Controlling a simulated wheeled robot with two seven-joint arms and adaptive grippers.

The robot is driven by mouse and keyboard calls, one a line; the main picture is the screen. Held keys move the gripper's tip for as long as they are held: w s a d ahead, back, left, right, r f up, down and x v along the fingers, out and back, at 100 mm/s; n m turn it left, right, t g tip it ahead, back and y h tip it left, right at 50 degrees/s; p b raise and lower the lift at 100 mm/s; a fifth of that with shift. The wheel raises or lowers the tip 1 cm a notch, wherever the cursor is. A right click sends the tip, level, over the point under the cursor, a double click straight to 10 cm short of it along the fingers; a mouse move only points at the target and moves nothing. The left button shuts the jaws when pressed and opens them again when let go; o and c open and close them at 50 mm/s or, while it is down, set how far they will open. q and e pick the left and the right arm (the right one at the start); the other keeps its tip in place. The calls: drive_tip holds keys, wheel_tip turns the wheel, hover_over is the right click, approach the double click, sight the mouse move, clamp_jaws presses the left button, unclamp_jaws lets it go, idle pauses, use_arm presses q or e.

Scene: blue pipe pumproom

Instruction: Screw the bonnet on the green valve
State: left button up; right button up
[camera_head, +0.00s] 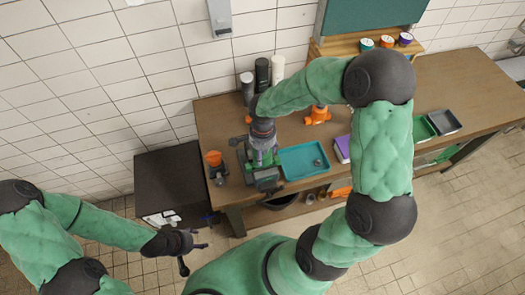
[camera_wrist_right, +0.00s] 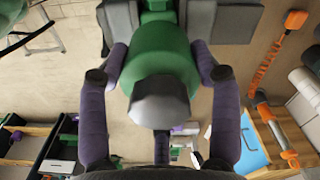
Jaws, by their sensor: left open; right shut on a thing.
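The green valve (camera_head: 258,160) stands in a dark vise (camera_head: 266,178) at the left part of the workbench, largely hidden under my right arm. My right gripper (camera_head: 264,143) reaches down over it from above. In the right wrist view its purple fingers (camera_wrist_right: 160,62) close on both sides of a round green part with a grey hexagonal top, which looks like the bonnet (camera_wrist_right: 160,100). Its seat on the valve is hidden, so I cannot tell how far it is threaded. My left gripper (camera_head: 198,243) is open and empty, low in front of the dark cabinet.
A teal tray (camera_head: 295,170) holding a small grey part lies right of the vise. An orange-topped item (camera_head: 213,158) stands to its left. Tall dark and white cylinders (camera_head: 262,75), an orange valve (camera_head: 317,115) and a purple box (camera_head: 342,148) crowd the bench. Floor is free in front.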

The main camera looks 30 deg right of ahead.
drive_tip(key=shift+f, duration=0.2)
idle(0.5)
drive_tip(key=shift+f+b, duration=0.15)
drive_tip(key=shift+b, duration=0.45)
drive_tip(key=shift+f+b, duration=0.35)
drive_tip(key=shift+b, duration=0.45)
idle(1.0)
